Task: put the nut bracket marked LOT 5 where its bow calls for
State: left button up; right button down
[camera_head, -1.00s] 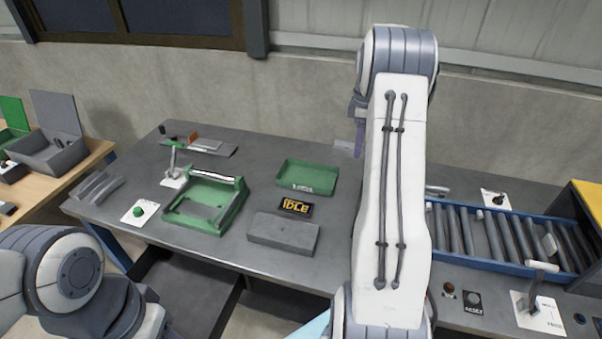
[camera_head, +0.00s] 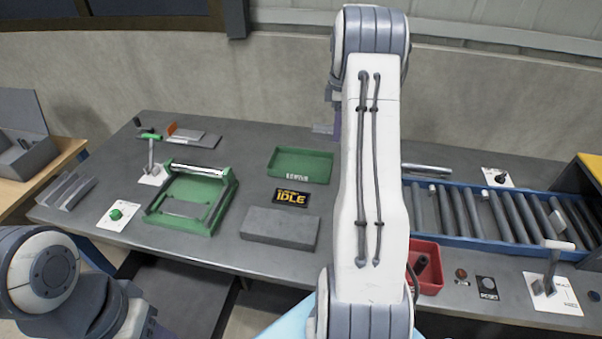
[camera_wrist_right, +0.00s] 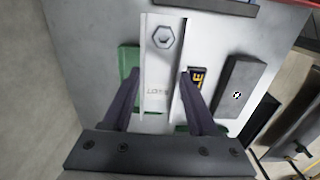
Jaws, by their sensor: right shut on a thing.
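My right gripper (camera_wrist_right: 160,90) is shut on a long pale bracket (camera_wrist_right: 157,100) in the right wrist view. The bracket has a hex nut (camera_wrist_right: 163,38) near its far end and faint lettering that seems to read LOT 5. Its bow cannot be judged from this angle. In the head view my right arm hides the bracket and most of that gripper. A green tray (camera_head: 301,166), a small display reading IDLE (camera_head: 291,198) and a grey block (camera_head: 279,229) lie left of that arm. My left arm shows at lower left; its gripper is out of view.
A green fixture (camera_head: 228,204) with a clear bar stands on the table's left side, near a green button (camera_head: 116,214). A red bin (camera_head: 431,247), a RESET button (camera_head: 487,288), a roller conveyor (camera_head: 480,213) and a lever (camera_head: 551,265) are at right. The table's front edge is largely clear.

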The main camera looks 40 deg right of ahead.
pick_arm(q)
notch_tip(320, 180, down, 5)
jog(key=b, duration=0.4)
pick_arm(e)
notch_tip(320, 180, down, 5)
jog(key=p, duration=0.3)
send_over(301, 167)
notch_tip(301, 167, down, 7)
jog(key=shift+d+f, duration=0.1)
notch_tip(301, 167, down, 4)
jog(key=shift+r+p, duration=0.2)
jog(key=shift+p, duration=0.4)
pick_arm(q)
notch_tip(301, 167, up, 4)
jog(key=shift+f, duration=0.1)
pick_arm(e)
jog(key=shift+f, duration=0.25)
jog(key=shift+f, duration=0.1)
jog(key=shift+c, duration=0.9)
grip_release()
